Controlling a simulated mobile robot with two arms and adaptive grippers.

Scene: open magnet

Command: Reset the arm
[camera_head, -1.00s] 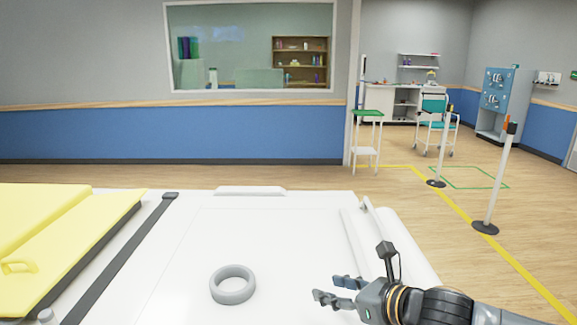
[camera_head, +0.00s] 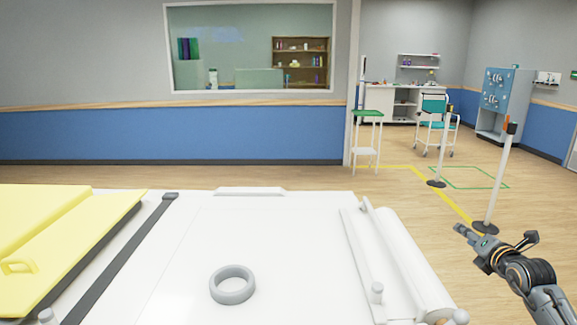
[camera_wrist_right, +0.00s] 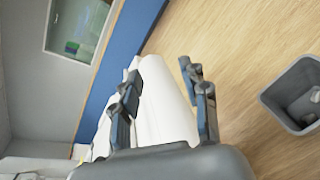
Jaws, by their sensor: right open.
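My right gripper (camera_head: 464,232) is to the right of the white bed, over the wood floor in the head view. Its fingers point up and left and hold nothing. In the right wrist view its two fingers (camera_wrist_right: 160,80) are spread apart, with part of the white bed between and beyond them. My left gripper is in neither view.
A grey ring (camera_head: 232,285) lies on the white bed (camera_head: 290,235), with yellow padding (camera_head: 60,230) at left. A rail and roll line the bed's right side. A grey bin (camera_wrist_right: 298,95) stands on the floor. Barrier posts (camera_head: 497,180) stand beyond.

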